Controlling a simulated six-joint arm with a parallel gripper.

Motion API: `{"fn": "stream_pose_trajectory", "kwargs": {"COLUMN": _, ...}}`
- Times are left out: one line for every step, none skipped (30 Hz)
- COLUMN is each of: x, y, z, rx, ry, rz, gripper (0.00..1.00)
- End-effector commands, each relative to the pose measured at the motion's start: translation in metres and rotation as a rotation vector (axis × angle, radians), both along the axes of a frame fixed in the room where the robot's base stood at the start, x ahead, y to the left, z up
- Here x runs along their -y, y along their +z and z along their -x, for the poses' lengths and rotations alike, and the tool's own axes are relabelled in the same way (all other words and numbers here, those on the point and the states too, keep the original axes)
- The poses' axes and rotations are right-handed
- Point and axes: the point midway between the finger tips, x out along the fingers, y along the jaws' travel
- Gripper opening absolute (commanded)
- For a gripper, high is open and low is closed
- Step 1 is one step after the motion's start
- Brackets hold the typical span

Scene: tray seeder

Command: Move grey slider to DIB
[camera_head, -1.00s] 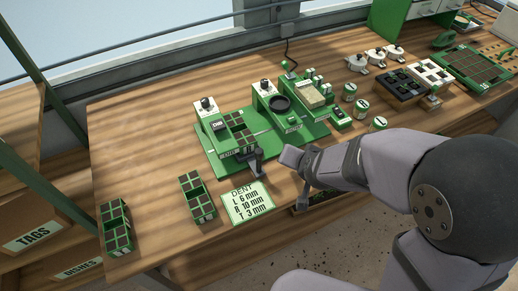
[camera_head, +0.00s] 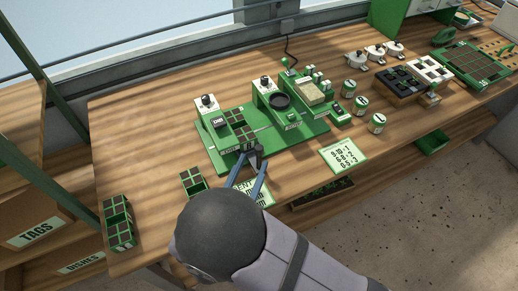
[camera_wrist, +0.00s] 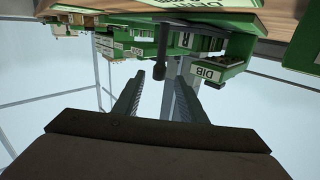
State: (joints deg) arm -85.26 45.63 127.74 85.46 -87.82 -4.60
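The grey slider shows as a dark grey upright handle (camera_head: 253,149) at the front edge of the green seeder base (camera_head: 310,138). A DIB display (camera_head: 218,121) sits at the left station, beside the tray cells. In the upside-down wrist view, the slider's dark post (camera_wrist: 159,72) hangs between my fingertips, and a DIB label (camera_wrist: 208,74) is to the right. My gripper (camera_head: 252,164) is open, with its blue-grey fingers reaching toward the handle from the front. It also shows in the wrist view (camera_wrist: 160,82), one finger on each side of the post; contact cannot be told.
Another card (camera_head: 343,156) lies to the right. Several labelled jars (camera_head: 361,105) stand behind it. A green tray (camera_head: 118,222) stands at the left.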

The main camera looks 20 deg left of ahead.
Motion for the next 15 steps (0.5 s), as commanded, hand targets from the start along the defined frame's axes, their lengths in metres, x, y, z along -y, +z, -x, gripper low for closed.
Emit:
{"fn": "stream_pose_trajectory", "kwargs": {"x": 0.0, "y": 0.0, "z": 0.006, "rx": 0.013, "ry": 0.003, "rz": 0.016, "gripper": 0.38}}
{"fn": "stream_pose_trajectory", "kwargs": {"x": 0.0, "y": 0.0, "z": 0.009, "rx": 0.019, "ry": 0.003, "rz": 0.024, "gripper": 0.38}}
{"fn": "stream_pose_trajectory", "kwargs": {"x": 0.001, "y": -0.001, "z": 0.012, "rx": 0.025, "ry": 0.002, "rz": 0.032, "gripper": 0.38}}
{"fn": "stream_pose_trajectory", "kwargs": {"x": 0.001, "y": 0.0, "z": 0.013, "rx": 0.028, "ry": 0.001, "rz": 0.036, "gripper": 0.38}}
{"fn": "stream_pose_trajectory", "kwargs": {"x": 0.001, "y": 0.0, "z": 0.013, "rx": 0.031, "ry": 0.001, "rz": 0.038, "gripper": 0.38}}
{"fn": "stream_pose_trajectory", "kwargs": {"x": 0.001, "y": 0.0, "z": 0.013, "rx": 0.032, "ry": 0.0, "rz": 0.038, "gripper": 0.38}}
{"fn": "stream_pose_trajectory", "kwargs": {"x": 0.002, "y": 0.0, "z": 0.013, "rx": 0.031, "ry": -0.001, "rz": 0.038, "gripper": 0.38}}
{"fn": "stream_pose_trajectory", "kwargs": {"x": 0.002, "y": 0.0, "z": 0.012, "rx": 0.031, "ry": -0.001, "rz": 0.037, "gripper": 0.38}}
{"fn": "stream_pose_trajectory", "kwargs": {"x": 0.002, "y": 0.0, "z": 0.012, "rx": 0.03, "ry": -0.001, "rz": 0.037, "gripper": 0.38}}
{"fn": "stream_pose_trajectory", "kwargs": {"x": 0.002, "y": 0.001, "z": 0.011, "rx": 0.03, "ry": -0.002, "rz": 0.037, "gripper": 0.38}}
{"fn": "stream_pose_trajectory", "kwargs": {"x": 0.002, "y": 0.001, "z": 0.009, "rx": 0.03, "ry": -0.002, "rz": 0.037, "gripper": 0.38}}
{"fn": "stream_pose_trajectory", "kwargs": {"x": 0.002, "y": 0.001, "z": 0.007, "rx": 0.03, "ry": -0.002, "rz": 0.036, "gripper": 0.38}}
{"fn": "stream_pose_trajectory", "kwargs": {"x": 0.002, "y": 0.001, "z": 0.005, "rx": 0.03, "ry": -0.002, "rz": 0.036, "gripper": 0.38}}
{"fn": "stream_pose_trajectory", "kwargs": {"x": 0.002, "y": 0.001, "z": 0.002, "rx": 0.03, "ry": -0.003, "rz": 0.036, "gripper": 0.38}}
{"fn": "stream_pose_trajectory", "kwargs": {"x": 0.002, "y": 0.002, "z": -0.002, "rx": 0.029, "ry": -0.004, "rz": 0.036, "gripper": 0.38}}
